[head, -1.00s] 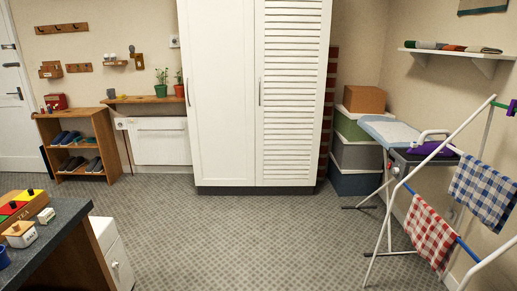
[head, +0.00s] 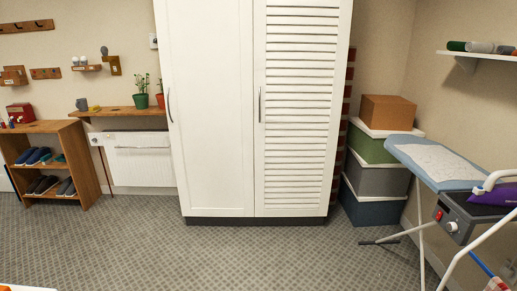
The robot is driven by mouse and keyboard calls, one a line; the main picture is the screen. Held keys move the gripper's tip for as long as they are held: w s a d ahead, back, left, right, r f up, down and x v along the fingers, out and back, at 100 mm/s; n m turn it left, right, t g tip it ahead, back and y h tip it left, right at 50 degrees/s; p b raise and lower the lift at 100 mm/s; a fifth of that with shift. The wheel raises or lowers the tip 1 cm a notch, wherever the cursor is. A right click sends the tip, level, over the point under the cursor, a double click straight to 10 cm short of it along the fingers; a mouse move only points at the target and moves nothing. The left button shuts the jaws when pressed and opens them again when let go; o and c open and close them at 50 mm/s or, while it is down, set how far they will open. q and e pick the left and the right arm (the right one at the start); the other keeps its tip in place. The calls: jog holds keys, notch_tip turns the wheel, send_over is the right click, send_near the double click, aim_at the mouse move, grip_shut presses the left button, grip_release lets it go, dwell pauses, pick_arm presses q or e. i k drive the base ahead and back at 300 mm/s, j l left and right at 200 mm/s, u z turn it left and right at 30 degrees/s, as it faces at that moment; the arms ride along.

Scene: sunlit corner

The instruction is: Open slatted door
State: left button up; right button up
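The slatted door (head: 305,120) is the right-hand door of a tall white wardrobe in the middle of the head view. It is shut, and its upright bar handle (head: 260,104) is on its left edge. The plain left door (head: 208,125) is also shut and has its own handle (head: 169,105) on its left edge. The wardrobe's top is cut off by the picture edge. Neither of my grippers is in view.
Grey carpet in front of the wardrobe is clear. An ironing board (head: 447,165) stands at right, its legs reaching toward the stacked boxes (head: 378,178) beside the wardrobe.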

aim_at(302, 47)
jog(key=i+z, duration=0.1)
jog(key=i, duration=0.65)
jog(key=i+j+z, duration=0.1)
jog(key=i, duration=0.65)
